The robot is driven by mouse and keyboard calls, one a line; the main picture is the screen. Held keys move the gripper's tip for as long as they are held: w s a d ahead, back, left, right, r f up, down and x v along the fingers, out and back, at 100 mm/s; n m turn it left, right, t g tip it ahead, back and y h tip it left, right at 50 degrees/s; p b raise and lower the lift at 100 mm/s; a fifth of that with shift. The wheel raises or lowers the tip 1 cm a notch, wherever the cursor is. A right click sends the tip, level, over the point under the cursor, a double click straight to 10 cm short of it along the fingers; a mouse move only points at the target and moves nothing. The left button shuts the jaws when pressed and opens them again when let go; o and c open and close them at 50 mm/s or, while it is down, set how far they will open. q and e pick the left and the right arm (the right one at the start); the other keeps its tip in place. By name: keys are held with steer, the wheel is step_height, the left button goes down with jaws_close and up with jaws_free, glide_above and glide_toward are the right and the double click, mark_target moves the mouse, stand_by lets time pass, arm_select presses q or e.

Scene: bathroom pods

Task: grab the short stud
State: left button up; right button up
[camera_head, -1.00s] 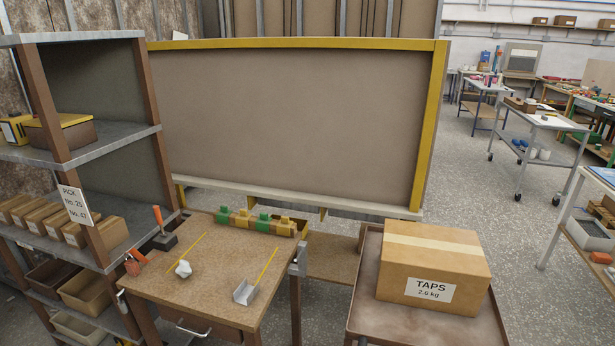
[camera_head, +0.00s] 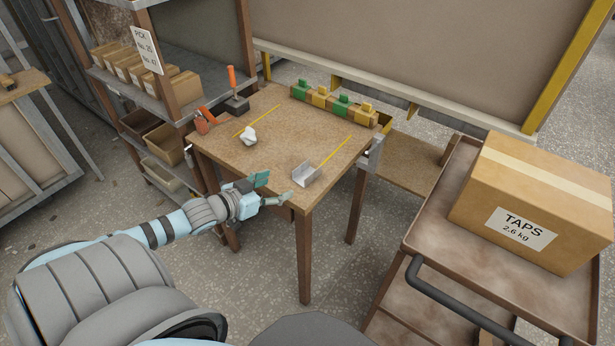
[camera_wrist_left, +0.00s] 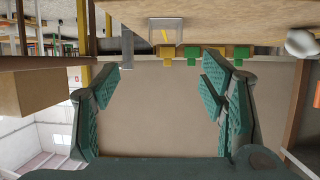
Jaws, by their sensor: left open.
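The short stud (camera_head: 306,175), a small grey metal U-shaped channel piece, lies on the wooden workbench (camera_head: 275,155) near its front right edge. It also shows at the top of the left wrist view (camera_wrist_left: 165,31), where the scene appears upside down. My left gripper (camera_head: 277,188) is at the bench's front edge, to the left of the stud and apart from it. Its teal fingers are spread wide in the left wrist view (camera_wrist_left: 160,88), with nothing between them. My right gripper is not in view.
A crumpled white piece (camera_head: 248,137), two thin yellow strips and orange-handled tools (camera_head: 237,104) lie on the bench. Green and yellow blocks (camera_head: 335,103) line its back edge. A cart with a TAPS box (camera_head: 540,205) stands at right, shelving at left.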

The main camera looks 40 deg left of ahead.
arm_select(q)
steer(key=b, duration=0.7)
glide_toward(304, 172)
steer(key=shift+s+d+r, duration=0.15)
steer(key=shift+d, duration=0.45)
steer(key=shift+s+d+r, duration=0.1)
steer(key=shift+d+r, duration=0.05)
steer(key=shift+d, duration=0.45)
steer(key=b+x, duration=0.1)
steer(key=x, duration=0.1)
steer(key=b+x, duration=0.2)
steer(key=x, duration=0.1)
steer(key=r+b+x, duration=0.1)
steer(key=x, duration=0.1)
steer(key=shift+w+a, duration=0.3)
steer(key=shift+w, duration=0.4)
steer(key=shift+c, duration=0.2)
steer(key=shift+s+r, duration=0.1)
steer(key=c, duration=1.2)
